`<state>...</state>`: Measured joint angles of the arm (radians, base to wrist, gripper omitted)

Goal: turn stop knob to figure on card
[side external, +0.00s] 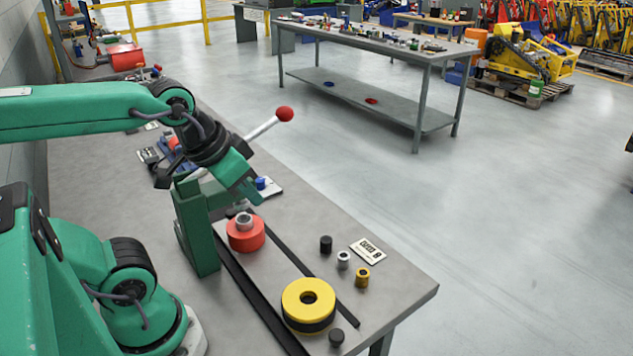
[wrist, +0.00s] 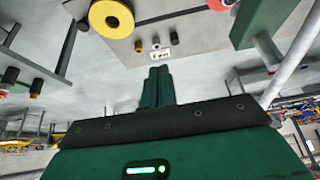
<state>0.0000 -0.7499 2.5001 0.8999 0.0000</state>
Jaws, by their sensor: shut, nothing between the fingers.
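My green gripper (side external: 252,192) hangs above the bench beside a tall green post; in the wrist view its fingers (wrist: 160,72) are together and empty. A white card (side external: 368,250) lies flat near the bench's right edge and also shows small in the wrist view (wrist: 160,54); its figure is too small to read surely. A dark knob (side external: 336,337) sits near the front end of the track, apart from my gripper. A blue knob (side external: 262,184) shows on a pale plate just behind my gripper. I cannot tell which is the stop knob, nor read its setting.
A red carrier (side external: 246,236) and a yellow carrier (side external: 308,300) sit between dark rails. Black (side external: 326,244), grey (side external: 343,260) and brass (side external: 362,277) cylinders stand near the card. A red-balled lever (side external: 284,114) rises behind my gripper. The bench's right front corner is clear.

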